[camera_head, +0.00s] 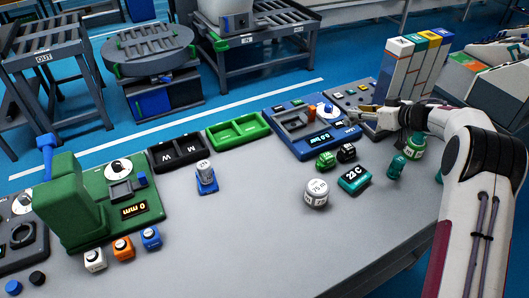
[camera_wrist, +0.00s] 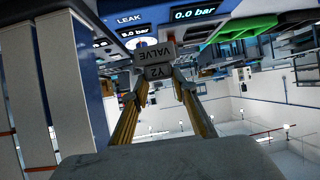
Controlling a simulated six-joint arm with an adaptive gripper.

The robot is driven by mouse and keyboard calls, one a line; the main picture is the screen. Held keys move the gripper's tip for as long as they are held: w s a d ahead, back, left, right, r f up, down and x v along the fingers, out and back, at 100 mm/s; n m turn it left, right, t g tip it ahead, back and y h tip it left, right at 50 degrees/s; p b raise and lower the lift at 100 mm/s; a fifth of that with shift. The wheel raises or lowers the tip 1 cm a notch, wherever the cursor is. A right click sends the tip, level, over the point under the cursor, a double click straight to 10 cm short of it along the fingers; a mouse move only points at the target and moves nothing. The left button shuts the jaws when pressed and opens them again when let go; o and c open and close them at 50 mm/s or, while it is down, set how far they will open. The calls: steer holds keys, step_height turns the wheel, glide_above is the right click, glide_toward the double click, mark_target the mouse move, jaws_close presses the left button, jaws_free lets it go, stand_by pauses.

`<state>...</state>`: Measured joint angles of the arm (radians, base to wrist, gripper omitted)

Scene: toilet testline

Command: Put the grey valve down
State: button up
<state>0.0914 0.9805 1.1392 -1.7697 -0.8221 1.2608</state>
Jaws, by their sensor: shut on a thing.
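The grey valve (camera_wrist: 154,68) is a small block marked "VALVE" and "Y2", its lettering upside down in the wrist view. My gripper (camera_wrist: 156,82) is shut on it, one finger on each side. In the head view, my gripper (camera_head: 356,108) is at the right end of the blue leak tester (camera_head: 286,141). The valve is too small to make out clearly there. The tester shows in the wrist view with a "LEAK" label and a display (camera_wrist: 193,13) reading 0.0 bar. I cannot tell whether the valve touches any surface.
Tall coloured-top binders (camera_head: 402,65) stand close behind my gripper. A green tray (camera_head: 238,131) and a black two-part tray (camera_head: 178,152) lie left of the tester. Small blocks (camera_head: 326,159), a white round piece (camera_head: 316,193) and a teal block (camera_head: 354,180) are in front. The grey tabletop (camera_head: 250,240) is clear at front centre.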

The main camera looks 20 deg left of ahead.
steer(key=s+a+r+n+g, duration=0.1)
steer(key=s+a+r, duration=0.15)
steer(key=a, duration=0.85)
steer(key=s+a+r, duration=0.1)
steer(key=s+a, duration=0.3)
steer(key=a, duration=0.7)
steer(key=s+a, duration=0.6)
steer(key=a, duration=0.3)
steer(key=d+f, duration=0.1)
steer(key=f+m+t, duration=0.1)
steer(key=f, duration=0.1)
steer(key=d+f+m, duration=0.1)
steer(key=shift+d+f+t+h, duration=0.15)
steer(key=shift+d+t+h, duration=0.15)
steer(key=shift+t+h, duration=0.1)
step_height(320, 180, down, 6)
steer(key=shift+f, duration=0.15)
steer(key=shift+f, duration=1.85)
steer(key=shift+f, duration=0.1)
